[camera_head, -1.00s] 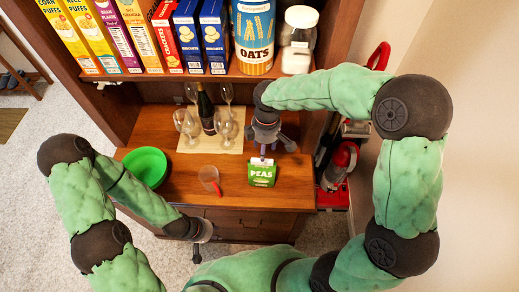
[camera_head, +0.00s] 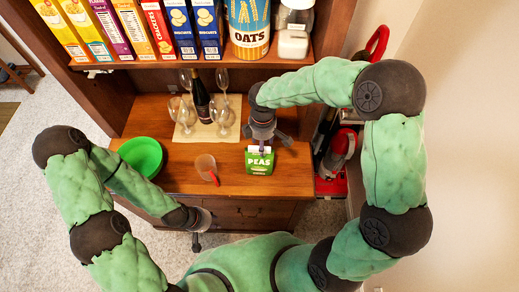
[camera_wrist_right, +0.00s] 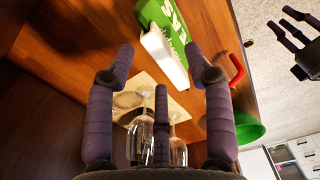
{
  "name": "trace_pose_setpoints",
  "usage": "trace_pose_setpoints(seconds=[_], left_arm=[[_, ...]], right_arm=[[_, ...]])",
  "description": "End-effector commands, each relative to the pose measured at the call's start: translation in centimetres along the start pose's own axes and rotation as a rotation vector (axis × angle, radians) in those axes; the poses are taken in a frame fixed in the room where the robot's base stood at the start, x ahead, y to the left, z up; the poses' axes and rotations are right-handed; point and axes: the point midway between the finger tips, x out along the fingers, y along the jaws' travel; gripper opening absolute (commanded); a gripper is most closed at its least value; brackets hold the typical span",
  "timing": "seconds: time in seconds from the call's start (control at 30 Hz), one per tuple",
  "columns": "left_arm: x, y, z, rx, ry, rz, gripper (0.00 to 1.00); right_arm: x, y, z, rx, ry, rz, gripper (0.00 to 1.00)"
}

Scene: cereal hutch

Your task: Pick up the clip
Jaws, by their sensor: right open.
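A green peas bag (camera_head: 260,164) stands near the front of the wooden counter. A white bar, which looks like the clip (camera_wrist_right: 165,58), lies along the bag's top edge; in the head view its outline is hard to make out. My right gripper (camera_head: 266,142) is open just above and behind the bag. In the right wrist view, the white bar shows between and beyond the spread purple fingers of this gripper (camera_wrist_right: 160,62), with nothing held. My left gripper (camera_head: 197,240) hangs low in front of the counter; its fingers show spread and empty in the wrist view (camera_wrist_right: 292,48).
A clear cup with a red handle (camera_head: 206,165) stands left of the bag. A green bowl (camera_head: 141,156) sits farther left. Wine glasses and a dark bottle (camera_head: 201,101) stand on a mat behind. Boxes and an oats canister (camera_head: 249,28) fill the shelf above.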

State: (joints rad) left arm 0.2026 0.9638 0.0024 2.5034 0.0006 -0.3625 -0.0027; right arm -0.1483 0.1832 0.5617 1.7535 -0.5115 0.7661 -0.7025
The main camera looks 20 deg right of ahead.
Motion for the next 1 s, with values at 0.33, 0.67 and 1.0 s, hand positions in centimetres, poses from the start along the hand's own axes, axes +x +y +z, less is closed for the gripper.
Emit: trace_pose_setpoints(seconds=[0.33,0.67,1.0], left_arm=[[0.5,-0.2,0.0,0.0,0.0,0.0,0.31],[0.5,-0.2,0.0,0.0,0.0,0.0,0.31],[0.4,-0.1,0.0,0.0,0.0,0.0,0.31]], right_arm=[[2.0,0.0,0.0,0.001,0.001,0.001,0.53],[2.0,0.0,0.0,0.001,0.001,0.001,0.11],[1.7,0.0,0.0,0.001,0.001,0.001,0.11]])
